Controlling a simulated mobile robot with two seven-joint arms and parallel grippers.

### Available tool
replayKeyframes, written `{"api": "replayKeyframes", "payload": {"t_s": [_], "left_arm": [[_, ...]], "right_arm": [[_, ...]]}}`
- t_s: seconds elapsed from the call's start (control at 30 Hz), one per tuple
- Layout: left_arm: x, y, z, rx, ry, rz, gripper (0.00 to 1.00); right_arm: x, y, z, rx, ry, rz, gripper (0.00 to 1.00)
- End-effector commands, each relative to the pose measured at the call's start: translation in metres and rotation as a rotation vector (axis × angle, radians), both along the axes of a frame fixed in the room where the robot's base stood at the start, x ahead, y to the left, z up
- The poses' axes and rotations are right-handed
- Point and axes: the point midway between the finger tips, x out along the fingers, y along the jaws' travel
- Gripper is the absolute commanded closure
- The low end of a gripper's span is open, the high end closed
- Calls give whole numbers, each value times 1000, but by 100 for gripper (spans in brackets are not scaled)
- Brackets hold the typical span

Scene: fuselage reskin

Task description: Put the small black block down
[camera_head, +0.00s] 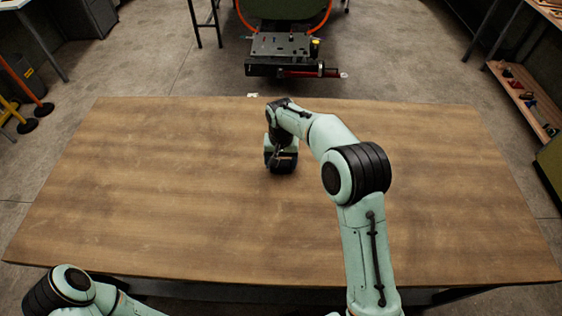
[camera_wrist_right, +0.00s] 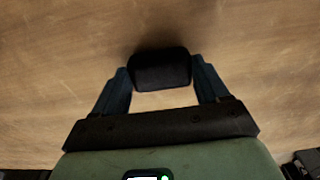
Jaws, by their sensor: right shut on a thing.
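The small black block (camera_wrist_right: 160,66) shows in the right wrist view, between the two dark fingers of my right gripper (camera_wrist_right: 160,78), which is shut on it. In the head view my right gripper (camera_head: 281,168) points down over the far middle part of the wooden table (camera_head: 170,190). There the block cannot be told apart from the dark gripper parts. A soft shadow lies on the wood close to the block. I cannot tell whether the block touches the tabletop. My left arm shows at the lower left of the head view, with its gripper out of sight.
The tabletop is bare to the left and right of my right arm. Beyond its far edge stands a dark cart-like unit (camera_head: 290,68) with a metal plate on top. A wooden shelf with small items (camera_head: 525,98) is at the right. Grey floor surrounds the table.

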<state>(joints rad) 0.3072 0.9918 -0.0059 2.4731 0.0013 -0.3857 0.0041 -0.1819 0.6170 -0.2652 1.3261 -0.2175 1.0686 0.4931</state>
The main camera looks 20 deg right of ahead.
Motion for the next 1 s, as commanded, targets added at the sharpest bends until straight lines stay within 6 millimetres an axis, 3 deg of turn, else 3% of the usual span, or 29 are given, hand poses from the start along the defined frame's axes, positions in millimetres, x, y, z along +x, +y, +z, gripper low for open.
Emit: {"api": "replayKeyframes", "payload": {"t_s": [0.37, 0.4, 0.47, 0.5, 0.77, 1.0], "left_arm": [[0, 0, -1, 0, 0, 0, 57], [-1, 0, -1, 0, 1, 0, 57], [0, 0, -1, 0, 0, 0, 57], [0, 0, -1, 0, 0, 0, 57], [0, 0, 0, 0, 0, 0, 57], [3, 0, 5, 0, -3, 0, 57]], "right_arm": [[1, 0, -3, 1, -3, 0, 78], [0, 0, -4, 0, 0, 1, 23], [0, 0, -4, 0, 0, 1, 3], [0, 0, -4, 0, 0, 1, 0], [0, 0, -2, 1, 0, 0, 0], [1, 1, 32, 1, -5, 1, 0]]}}
